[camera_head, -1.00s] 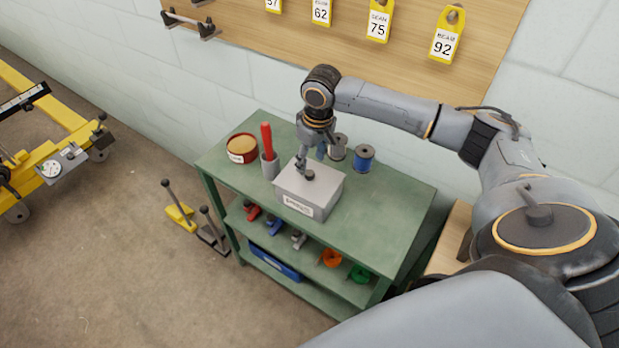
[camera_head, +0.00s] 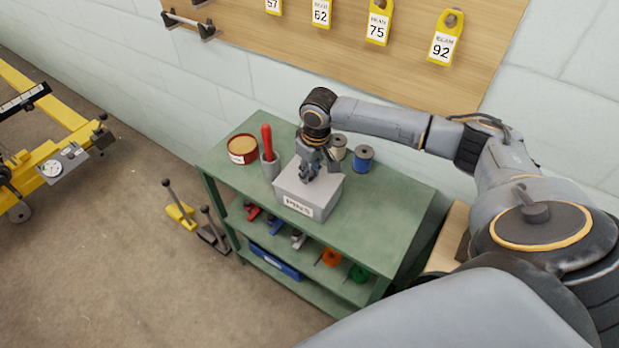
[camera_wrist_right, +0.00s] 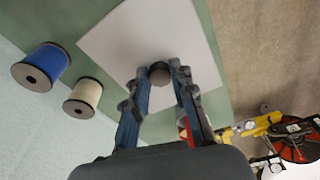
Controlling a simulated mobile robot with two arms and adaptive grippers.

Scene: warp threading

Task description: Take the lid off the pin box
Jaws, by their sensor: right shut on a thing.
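The grey pin box (camera_head: 300,204), with a "PINS" label on its front, stands on the green cart top. Its pale grey lid (camera_head: 326,184) lies on top of the box. In the right wrist view the lid (camera_wrist_right: 120,42) is a pale square with a dark round knob (camera_wrist_right: 159,72). My right gripper (camera_head: 309,177) is over the middle of the lid, and in the wrist view its fingers (camera_wrist_right: 165,75) are shut on the knob. The fingers hide the knob in the head view. My left gripper is not in view.
Close by on the green cart (camera_head: 385,215) are a blue spool (camera_head: 364,160), a white spool (camera_head: 339,147), a red-handled tool in a grey cup (camera_head: 270,168) and a round red tin (camera_head: 242,149). The cart's right part is clear. A wall stands behind.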

